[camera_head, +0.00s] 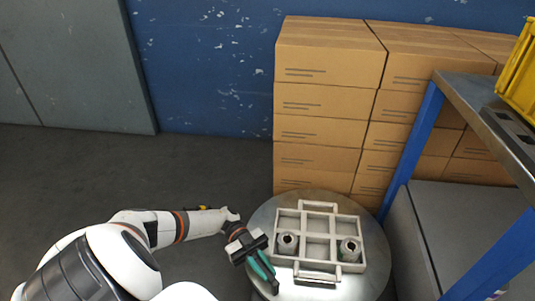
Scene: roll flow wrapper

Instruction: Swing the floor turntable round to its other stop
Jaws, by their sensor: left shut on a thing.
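The floor turntable (372,222) is a round grey disc in the lower right of the head view. A pale metal tray (302,229) with compartments and a handle at its far and near sides lies on it. Two grey metal parts with dark holes stand in the tray, one in a left compartment (287,244) and one at the right (349,250). My left gripper (268,277), with green fingers, is at the turntable's near-left edge, beside the tray. It is shut on a part of the turntable there; the fingers hide the exact contact. My right gripper is not in view.
Stacked cardboard boxes (325,103) stand behind the turntable. A blue-legged metal rack (414,136) with a yellow crate (520,72) is close on the right. A grey cabinet (445,235) stands under it. The floor (120,175) at the left is clear.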

